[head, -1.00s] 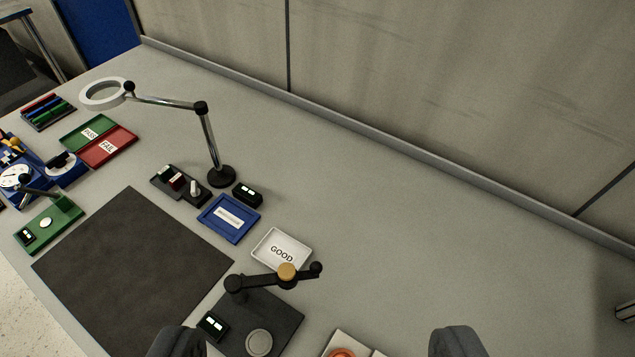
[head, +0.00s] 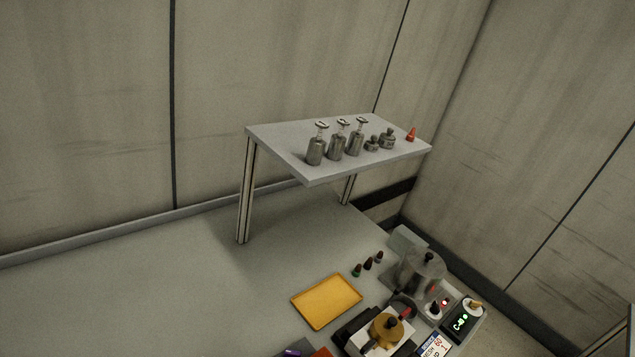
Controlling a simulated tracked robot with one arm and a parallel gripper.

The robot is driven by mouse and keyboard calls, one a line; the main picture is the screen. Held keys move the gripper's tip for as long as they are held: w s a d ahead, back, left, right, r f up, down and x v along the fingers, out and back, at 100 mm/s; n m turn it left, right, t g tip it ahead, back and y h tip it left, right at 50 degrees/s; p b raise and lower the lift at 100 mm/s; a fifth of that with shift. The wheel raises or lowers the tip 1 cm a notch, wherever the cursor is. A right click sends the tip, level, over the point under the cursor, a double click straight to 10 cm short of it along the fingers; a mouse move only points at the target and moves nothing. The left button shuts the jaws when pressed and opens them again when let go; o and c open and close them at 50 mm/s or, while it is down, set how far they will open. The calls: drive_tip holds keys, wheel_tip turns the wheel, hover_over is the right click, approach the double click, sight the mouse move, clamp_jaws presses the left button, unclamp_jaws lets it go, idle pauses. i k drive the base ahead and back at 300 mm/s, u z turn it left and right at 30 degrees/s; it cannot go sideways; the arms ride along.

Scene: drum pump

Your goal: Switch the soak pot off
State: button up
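What appears to be the soak pot (head: 420,272) is a grey metal pot with a black lid knob, at the right end of the bench. Next to it is a light control box (head: 440,303) with a small glowing red light and a dark knob. The knob's exact setting is too small to tell. My gripper is not in view in this frame.
A dark unit with green lit characters (head: 462,320) stands right of the control box. A brass-topped device (head: 384,332) and a yellow tray (head: 327,301) are nearer. A raised shelf (head: 290,157) holds several metal bottles. The bench's left part is clear.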

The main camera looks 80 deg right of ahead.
sight(435, 310)
drive_tip(key=z, duration=2.8)
